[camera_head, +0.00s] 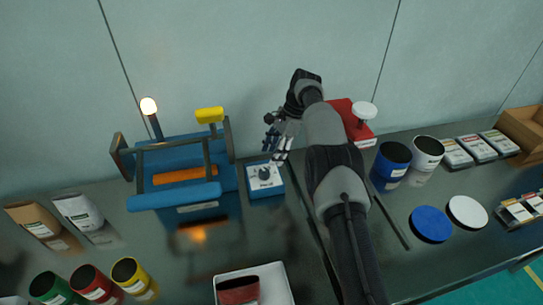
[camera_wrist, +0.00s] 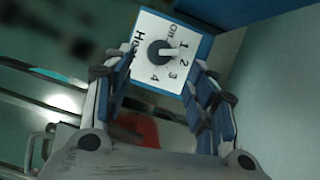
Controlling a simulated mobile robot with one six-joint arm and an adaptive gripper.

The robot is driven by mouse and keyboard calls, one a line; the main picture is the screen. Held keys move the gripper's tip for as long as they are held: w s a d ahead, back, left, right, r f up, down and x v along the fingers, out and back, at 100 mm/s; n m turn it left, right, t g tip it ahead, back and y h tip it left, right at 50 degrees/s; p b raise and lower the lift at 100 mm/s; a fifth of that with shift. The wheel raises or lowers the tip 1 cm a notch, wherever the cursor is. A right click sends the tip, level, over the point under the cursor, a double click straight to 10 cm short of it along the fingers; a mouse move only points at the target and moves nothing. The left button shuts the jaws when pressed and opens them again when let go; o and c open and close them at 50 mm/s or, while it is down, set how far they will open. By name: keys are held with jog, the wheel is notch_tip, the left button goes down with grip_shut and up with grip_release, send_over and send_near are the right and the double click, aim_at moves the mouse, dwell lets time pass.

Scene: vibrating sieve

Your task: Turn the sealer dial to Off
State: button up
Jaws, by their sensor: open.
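The sealer dial is a dark round knob (camera_wrist: 160,53) on a white-faced blue control box (camera_wrist: 148,22). Its face is marked Off, 1 to 4 and Heat. The knob's pointer seems to point toward 1, but it is small and I cannot be sure. In the head view the dial (camera_head: 264,173) is on the box (camera_head: 266,190), right of the blue sealer (camera_head: 175,197). My gripper (camera_head: 277,150) is open and empty just above and behind the box. In the wrist view my gripper (camera_wrist: 158,78) has its fingers on either side of the dial face, apart from the knob.
The sealer has a yellow-handled lever (camera_head: 209,114) and a lit lamp (camera_head: 148,106). A red device (camera_head: 345,112) stands behind my arm. Blue and white cans (camera_head: 391,160) and lids (camera_head: 430,224) are at right. A white tray (camera_head: 285,285) lies in front. Pouches (camera_head: 35,217) are at left.

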aim_at(264, 171)
jog(key=shift+o, duration=0.3)
jog(key=a+r+n+h+p, duration=0.1)
jog(key=r+n+h+p, duration=0.1)
jog(key=r, duration=0.3)
jog(key=s+a+r+n+t+h+p, duration=0.1)
jog(key=a+r+n+h+p, duration=0.1)
jog(key=r+p, duration=0.1)
jog(key=shift+s+a+r, duration=0.15)
jog(key=shift+a+r, duration=0.1)
jog(key=shift+r, duration=0.65)
jog(key=shift+n+t, duration=0.3)
notch_tip(264, 171, down, 18)
jog(key=b, duration=0.4)
jog(key=shift+d+r, duration=0.1)
jog(key=shift+r, duration=0.15)
jog(key=c, duration=1.1)
